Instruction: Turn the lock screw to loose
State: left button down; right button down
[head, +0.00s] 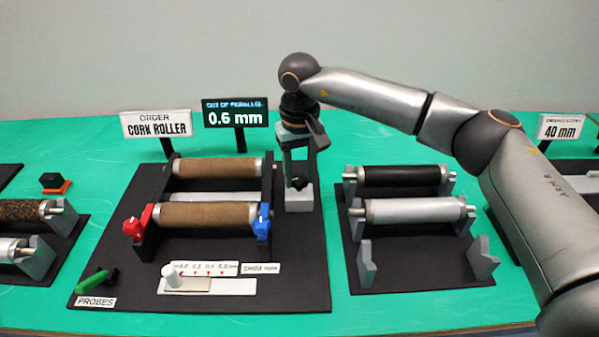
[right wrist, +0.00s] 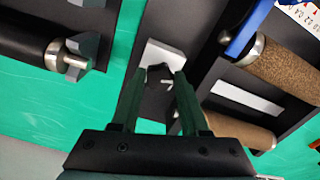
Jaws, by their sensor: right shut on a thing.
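The lock screw is a small black knob (head: 299,184) on a light grey block (head: 299,202), at the right edge of the black base board. In the right wrist view the dark knob (right wrist: 157,74) sits in front of the pale block (right wrist: 163,52). My right gripper (head: 299,178) points straight down over the block and is shut on the knob. Its two fingers (right wrist: 164,78) also show in the right wrist view, one on each side of the knob. They partly hide the knob, so its turn angle cannot be read. My left gripper is not in view.
Cork rollers (head: 208,216) lie left of the block, with a red clamp (head: 137,223) and a blue clamp (head: 263,222). A display (head: 235,114) reads 0.6 mm out of parallel. A stand with black and silver rollers (head: 411,211) is at the right. A shim rule (head: 206,286) lies in front.

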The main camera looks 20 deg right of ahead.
aim_at(300, 180)
jog(key=shift+c, duration=2)
grip_release()
notch_tip(300, 180, up, 13)
jog(key=shift+f+p, duration=0.2)
jog(key=shift+p, duration=0.1)
